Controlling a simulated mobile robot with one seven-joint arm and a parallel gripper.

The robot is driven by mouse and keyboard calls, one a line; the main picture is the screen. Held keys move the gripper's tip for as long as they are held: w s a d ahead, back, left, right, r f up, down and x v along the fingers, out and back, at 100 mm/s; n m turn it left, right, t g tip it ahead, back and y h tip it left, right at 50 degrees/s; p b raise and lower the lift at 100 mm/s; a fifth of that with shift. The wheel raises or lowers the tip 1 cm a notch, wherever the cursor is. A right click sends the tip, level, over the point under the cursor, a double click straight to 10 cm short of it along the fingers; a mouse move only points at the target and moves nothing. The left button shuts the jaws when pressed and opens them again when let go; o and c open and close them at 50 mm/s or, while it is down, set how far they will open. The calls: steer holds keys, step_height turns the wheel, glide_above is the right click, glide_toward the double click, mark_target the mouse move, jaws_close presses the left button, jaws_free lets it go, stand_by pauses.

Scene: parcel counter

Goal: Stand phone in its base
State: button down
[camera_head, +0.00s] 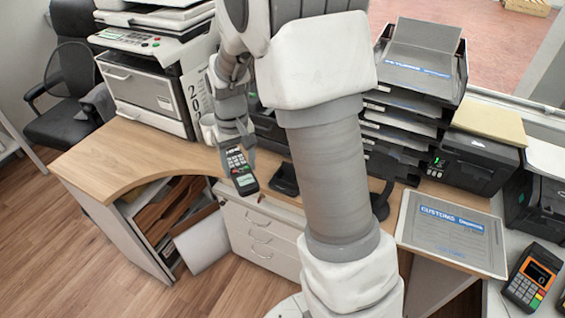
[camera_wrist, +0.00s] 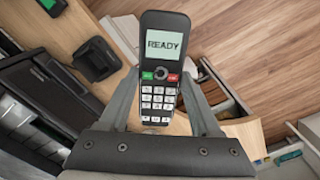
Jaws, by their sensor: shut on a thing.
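The phone (camera_head: 240,171) is a black handset with a lit green screen and pale keys. The wrist view shows the phone (camera_wrist: 163,45) face on, its screen reading READY. My gripper (camera_head: 238,148) is shut on it around the keypad, with one finger on each side in the wrist view (camera_wrist: 165,98). The screen end points away from my gripper. The phone appears near the counter's front edge. The black base (camera_head: 285,180) stands on the counter to the right of the phone, apart from it. The base (camera_wrist: 97,60) looks empty in the wrist view.
A large printer (camera_head: 150,95) stands left on the wooden counter (camera_head: 125,150). Stacked black trays (camera_head: 415,80) and a label printer (camera_head: 475,160) stand at the back right. A customs sheet (camera_head: 450,230) and a card terminal (camera_head: 533,277) lie at right. My arm hides the middle.

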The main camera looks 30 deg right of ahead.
mark_target(243, 177)
steer(key=f+b, duration=0.2)
steer(key=f, duration=0.1)
steer(key=f+b, duration=0.1)
steer(key=shift+d+f, duration=0.2)
steer(key=shift+d, duration=0.05)
steer(key=s+d+f+n+g+h+b, duration=0.15)
steer(key=s+d+f+n+g, duration=0.3)
steer(key=d, duration=0.45)
steer(key=s+d+r+n+h+p, duration=0.1)
steer(key=d+r+n+h+p, duration=0.1)
steer(key=d+n+h, duration=0.5)
steer(key=w+r+n+t+h+p, duration=0.35)
steer(key=w+n+t+h, duration=0.3)
steer(key=n+t, duration=0.3)
steer(key=shift+w+a+f+n+t+b, duration=0.35)
steer(key=shift+w+f+n+t+b, duration=0.15)
steer(key=shift+n+t, duration=0.35)
steer(key=shift+w+a+f+n+t+b, duration=0.45)
steer(key=shift+w+n+t, duration=0.15)
steer(key=shift+t, duration=0.4)
steer(key=shift+w+a+f+n+t+b, duration=0.35)
steer(key=shift+w+f+n+t, duration=0.25)
steer(key=shift+t, duration=0.35)
steer(key=shift+f, duration=0.2)
